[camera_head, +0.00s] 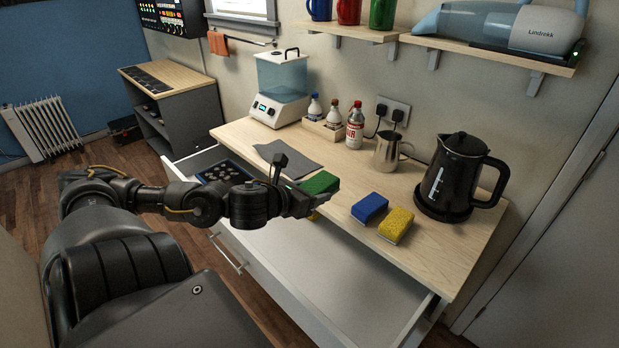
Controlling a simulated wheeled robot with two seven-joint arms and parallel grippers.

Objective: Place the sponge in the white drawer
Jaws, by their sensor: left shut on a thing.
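My left gripper (306,203) is shut on a green sponge (321,183), whose green top shows above the fingers; a bit of yellow shows below them. It is held by the front edge of the wooden counter, above the open white drawer (345,275). My arm hides part of the drawer. A blue sponge (369,208) and a yellow sponge (396,225) lie side by side on the counter, right of the gripper. My right gripper is not in view.
A grey cloth (288,157) lies behind my gripper. A dark tray (222,172) sits at the drawer's left. The drawer's right part looks empty.

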